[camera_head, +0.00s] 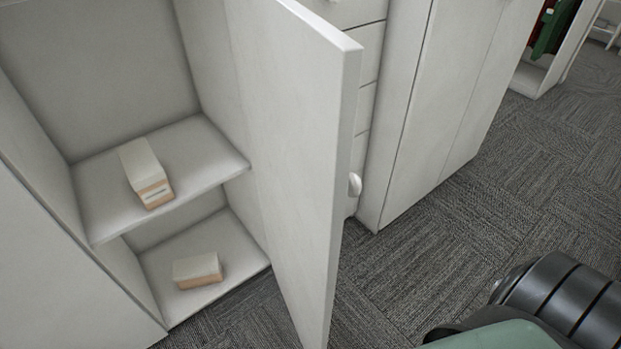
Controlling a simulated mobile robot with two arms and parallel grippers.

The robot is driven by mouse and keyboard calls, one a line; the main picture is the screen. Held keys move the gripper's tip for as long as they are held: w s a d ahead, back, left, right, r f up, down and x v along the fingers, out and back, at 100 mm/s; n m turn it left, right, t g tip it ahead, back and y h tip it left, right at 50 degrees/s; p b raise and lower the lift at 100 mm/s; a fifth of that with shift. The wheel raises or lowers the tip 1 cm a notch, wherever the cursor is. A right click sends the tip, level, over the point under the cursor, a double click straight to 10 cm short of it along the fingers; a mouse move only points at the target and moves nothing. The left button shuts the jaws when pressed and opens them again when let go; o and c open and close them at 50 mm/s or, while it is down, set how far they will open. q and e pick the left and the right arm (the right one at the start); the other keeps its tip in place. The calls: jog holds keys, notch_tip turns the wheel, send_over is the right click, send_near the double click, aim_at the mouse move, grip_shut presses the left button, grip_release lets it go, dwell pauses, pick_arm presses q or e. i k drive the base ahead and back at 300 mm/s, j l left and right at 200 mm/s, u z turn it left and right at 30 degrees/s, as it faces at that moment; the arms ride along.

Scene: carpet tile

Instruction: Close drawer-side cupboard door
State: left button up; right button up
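The white cupboard door (305,150) stands wide open, swung out toward me from the right side of the cupboard opening. Its free edge faces me and a round knob (354,184) shows on its outer face, on the right. The open cupboard (110,60) has a middle shelf (205,150) and a bottom shelf (215,240). Drawers (358,40) are partly hidden behind the door. Neither gripper is in view. A dark ribbed part with a green surface shows at the lower right, apart from the door.
A small box (146,172) lies on the middle shelf and another box (197,270) on the bottom shelf. A closed white cabinet (445,90) stands right of the drawers. Grey carpet (450,240) is clear between the door and the lower right.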

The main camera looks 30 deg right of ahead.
aim_at(298, 76)
jog(key=l, duration=0.4)
jog(key=k+l+u, duration=0.1)
jog(key=l, duration=0.25)
jog(key=k+l+u, duration=0.1)
jog(key=l, duration=0.3)
jog(key=k+l, duration=0.15)
jog(key=l, duration=0.2)
